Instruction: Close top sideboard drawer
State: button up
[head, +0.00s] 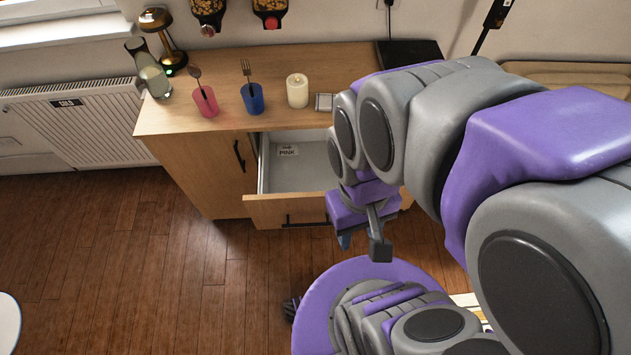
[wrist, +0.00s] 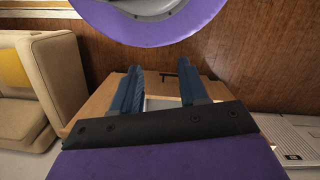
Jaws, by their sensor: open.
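The wooden sideboard (head: 215,175) stands against the back wall. A dark bar handle (head: 300,222) is on the drawer front. My gripper (head: 362,244) is open and empty, near the right end of the drawer front and overlapping it in the head view. I cannot tell whether they touch. In the wrist view, the two blue-grey fingers (wrist: 160,80) are apart, with part of the drawer between and beyond them. My arm hides the drawer's right side.
On the sideboard top stand a pink cup (head: 205,103), a blue cup (head: 252,98), a white candle (head: 297,90), a glass carafe (head: 153,78) and a lamp (head: 163,40). A radiator (head: 85,125) is at left. A beige sofa (wrist: 40,85) shows in the wrist view. The floor (head: 130,240) at left is clear.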

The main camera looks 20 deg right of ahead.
aim_at(291, 191)
jog(key=k+j, duration=0.3)
jog(key=j, duration=0.15)
jog(key=k+j, duration=0.65)
jog(key=j, duration=0.2)
